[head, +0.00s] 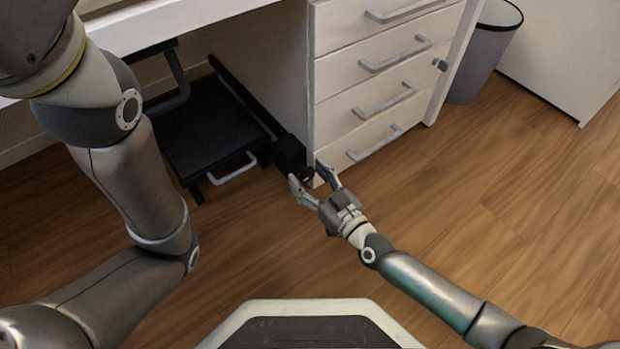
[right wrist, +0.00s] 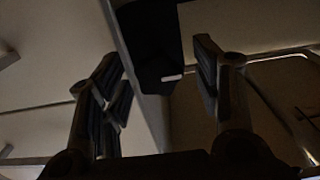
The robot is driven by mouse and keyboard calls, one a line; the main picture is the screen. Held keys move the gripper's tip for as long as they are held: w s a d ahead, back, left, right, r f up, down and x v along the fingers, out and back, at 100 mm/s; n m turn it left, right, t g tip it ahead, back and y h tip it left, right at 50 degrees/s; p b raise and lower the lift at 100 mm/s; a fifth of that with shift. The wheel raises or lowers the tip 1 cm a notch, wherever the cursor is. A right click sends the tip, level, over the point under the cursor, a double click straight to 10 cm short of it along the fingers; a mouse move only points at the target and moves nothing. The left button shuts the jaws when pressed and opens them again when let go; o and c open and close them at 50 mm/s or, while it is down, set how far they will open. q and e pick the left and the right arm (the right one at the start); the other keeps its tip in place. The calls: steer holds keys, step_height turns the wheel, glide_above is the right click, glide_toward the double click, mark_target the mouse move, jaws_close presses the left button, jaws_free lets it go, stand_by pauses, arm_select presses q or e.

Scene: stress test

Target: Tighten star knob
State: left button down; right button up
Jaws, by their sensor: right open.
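A black block-shaped fitting (head: 288,152) sits at the end of a black rail by the front corner of the white drawer cabinet. A small dark knob-like part (head: 307,174) shows at its lower end; its star shape is too small to make out. My right gripper (head: 306,172) is open, its two fingers at either side of this part. In the right wrist view the fingers (right wrist: 158,62) are spread, with the dark fitting (right wrist: 150,35) between and beyond them. I cannot tell whether they touch it. My left arm shows, but its gripper is out of view.
The white drawer cabinet (head: 330,100) stands close to the right gripper, with several grey handles. A black tray with a grey handle (head: 232,170) is under the desk. A small dark knob (head: 440,65) is on the cabinet's right side. A grey bin (head: 480,55) stands behind. The wood floor (head: 500,230) is clear.

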steer(key=c, duration=1.1)
steer(key=shift+m, duration=0.4)
steer(key=m, duration=0.3)
steer(key=shift+s+a+m+p, duration=0.1)
steer(key=shift+a+m+p, duration=0.05)
steer(key=shift+m+p, duration=0.2)
steer(key=m, duration=0.4)
steer(key=shift+m, duration=0.25)
steer(key=m, duration=0.4)
steer(key=shift+m+b, duration=0.3)
steer(key=m, duration=0.4)
steer(key=shift+r+b, duration=0.1)
steer(key=shift+b, duration=0.3)
steer(key=shift+m, duration=0.3)
